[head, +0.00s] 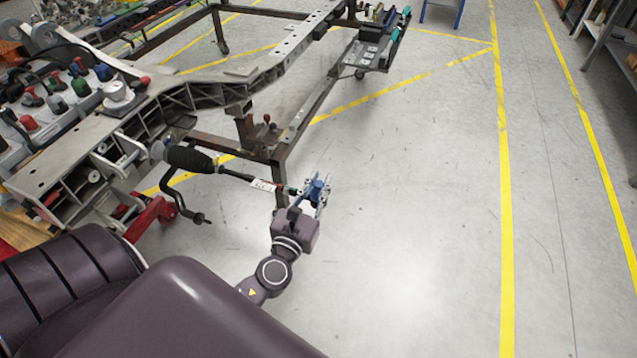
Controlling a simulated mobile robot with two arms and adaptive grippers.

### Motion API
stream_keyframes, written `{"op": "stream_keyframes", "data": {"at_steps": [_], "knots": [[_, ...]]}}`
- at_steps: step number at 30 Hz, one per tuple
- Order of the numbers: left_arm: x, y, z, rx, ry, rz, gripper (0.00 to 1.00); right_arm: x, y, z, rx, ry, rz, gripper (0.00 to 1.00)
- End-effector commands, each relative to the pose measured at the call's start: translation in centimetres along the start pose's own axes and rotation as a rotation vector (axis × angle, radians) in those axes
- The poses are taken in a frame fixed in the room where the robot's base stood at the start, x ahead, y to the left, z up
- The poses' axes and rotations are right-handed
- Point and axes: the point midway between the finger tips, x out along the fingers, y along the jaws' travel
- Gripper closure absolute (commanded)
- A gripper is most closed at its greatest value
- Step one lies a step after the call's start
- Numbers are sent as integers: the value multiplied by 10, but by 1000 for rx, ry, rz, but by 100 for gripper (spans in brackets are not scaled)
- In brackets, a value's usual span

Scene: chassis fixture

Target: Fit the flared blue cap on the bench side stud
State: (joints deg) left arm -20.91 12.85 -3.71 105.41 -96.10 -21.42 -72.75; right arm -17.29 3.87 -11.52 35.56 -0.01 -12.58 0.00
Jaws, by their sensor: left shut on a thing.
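The blue cap (317,186) is between the fingers of my left gripper (313,191), which is shut on it beyond the lower front of the chassis frame. A rod with a black ribbed boot (190,159) and a white label (263,185) reaches from the frame toward the gripper. Its dark, partly red and green end (289,190) lies right beside the fingers and the cap. At this size I cannot tell whether the cap touches this end or sits on it. The fingers hide part of the cap. My right gripper is not in view.
The chassis frame (190,85) stands on a rusty steel stand (283,165). Red, green and blue capped parts (80,87) crowd the bench at left. A tool tray (372,52) is at the back. The floor (410,220) right of the gripper is clear.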

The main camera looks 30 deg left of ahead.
Motion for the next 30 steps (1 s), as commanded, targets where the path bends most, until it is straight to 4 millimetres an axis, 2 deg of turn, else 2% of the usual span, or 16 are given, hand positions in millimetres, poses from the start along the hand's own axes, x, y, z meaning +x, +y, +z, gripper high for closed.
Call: {"op": "stream_keyframes", "data": {"at_steps": [4, 5, 10, 26, 30], "knots": [[0, 0, 0, 0, -1, 0, 96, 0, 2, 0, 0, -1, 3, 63], [0, 0, 0, 0, -1, 0, 82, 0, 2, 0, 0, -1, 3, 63], [0, 0, 0, 0, -1, 0, 63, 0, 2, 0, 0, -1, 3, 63], [0, 0, 0, 0, 0, 0, 63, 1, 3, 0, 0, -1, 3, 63], [-8, 0, -2, 1, 2, -1, 63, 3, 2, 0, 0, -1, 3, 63]]}}
